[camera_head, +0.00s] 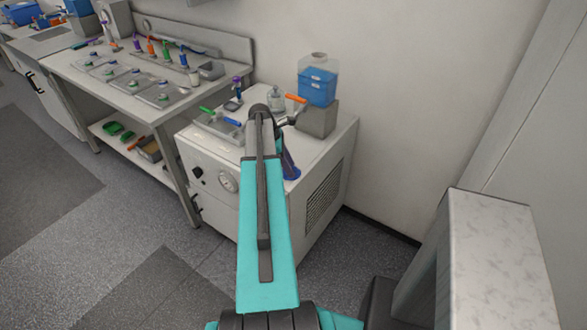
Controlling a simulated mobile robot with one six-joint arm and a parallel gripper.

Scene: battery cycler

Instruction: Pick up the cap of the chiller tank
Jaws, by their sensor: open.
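The chiller tank (317,86) is a clear vessel with blue liquid, upright on a grey block at the back right of the white chiller. Its pale cap (319,56) sits on top of the tank, and nothing of mine touches it. My turquoise arm reaches up from the bottom middle and ends in front of the chiller top, left of the tank and lower in the picture.
The chiller (325,150) top also holds an orange-handled fitting (296,98), a clear flask (278,98) and a small tray (222,126). A bench (128,108) with several trays stands at left. A wall is close behind the tank; a pale column (505,255) stands at right.

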